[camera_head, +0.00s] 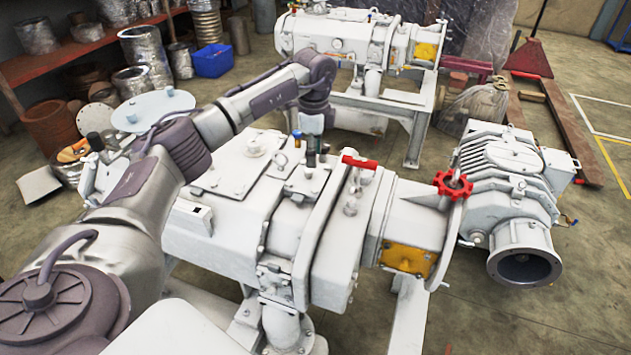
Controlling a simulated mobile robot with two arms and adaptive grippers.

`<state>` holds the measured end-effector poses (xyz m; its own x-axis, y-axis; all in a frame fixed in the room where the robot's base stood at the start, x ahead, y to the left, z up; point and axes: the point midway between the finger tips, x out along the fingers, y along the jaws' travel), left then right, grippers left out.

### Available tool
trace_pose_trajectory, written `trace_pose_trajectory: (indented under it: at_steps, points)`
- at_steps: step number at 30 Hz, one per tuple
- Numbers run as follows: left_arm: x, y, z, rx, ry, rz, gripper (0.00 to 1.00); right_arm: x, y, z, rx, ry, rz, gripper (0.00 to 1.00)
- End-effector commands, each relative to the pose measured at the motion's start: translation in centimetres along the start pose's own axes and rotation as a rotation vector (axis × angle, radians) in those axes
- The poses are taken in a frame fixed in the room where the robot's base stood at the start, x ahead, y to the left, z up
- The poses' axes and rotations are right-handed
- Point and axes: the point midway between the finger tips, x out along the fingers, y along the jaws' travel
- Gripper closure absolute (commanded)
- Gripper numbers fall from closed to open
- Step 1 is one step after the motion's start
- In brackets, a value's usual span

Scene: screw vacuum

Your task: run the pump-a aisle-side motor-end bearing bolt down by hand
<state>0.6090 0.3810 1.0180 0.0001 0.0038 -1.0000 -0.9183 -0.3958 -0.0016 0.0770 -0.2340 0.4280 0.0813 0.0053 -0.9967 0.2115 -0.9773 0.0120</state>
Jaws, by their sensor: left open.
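A large white screw vacuum pump (240,235) fills the middle of the camera_head view. A yellow-orange panel (407,259), a red handwheel (453,185) and a red lever handle (359,162) show toward its right end. I see no label saying which pump is pump-a. The bearing bolt is too small to pick out. My left arm comes in from the left, arches over the pump and points down. Its gripper (311,150) is open, small in the picture, above the pump's top near the cover plates; I cannot tell whether it touches anything. My right gripper is not in view.
A finned grey unit (508,175) with a round open flange (525,267) adjoins the pump's right end. A second white pump (345,40) stands behind. Red shelving (75,45) with metal parts and a blue bin (212,61) are at the back left. Floor is clear at lower right.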

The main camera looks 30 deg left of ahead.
Motion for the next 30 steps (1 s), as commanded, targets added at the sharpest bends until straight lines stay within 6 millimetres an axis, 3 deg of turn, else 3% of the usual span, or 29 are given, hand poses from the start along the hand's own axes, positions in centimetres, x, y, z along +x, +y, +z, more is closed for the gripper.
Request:
trace_pose_trajectory:
  at_steps: [9,15,28,30]
  points:
    - [6.8,0.1,-0.1,0.002,0.001,0.004,0.53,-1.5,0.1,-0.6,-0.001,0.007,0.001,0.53]
    - [9.6,0.0,-0.2,0.003,0.003,0.001,0.53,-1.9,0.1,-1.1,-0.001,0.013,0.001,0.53]
    - [10.7,0.0,-0.2,0.004,0.003,-0.001,0.53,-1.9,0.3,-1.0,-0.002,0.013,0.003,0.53]
    - [10.7,0.0,-0.2,0.004,0.003,-0.001,0.63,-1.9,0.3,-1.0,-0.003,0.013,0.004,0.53]
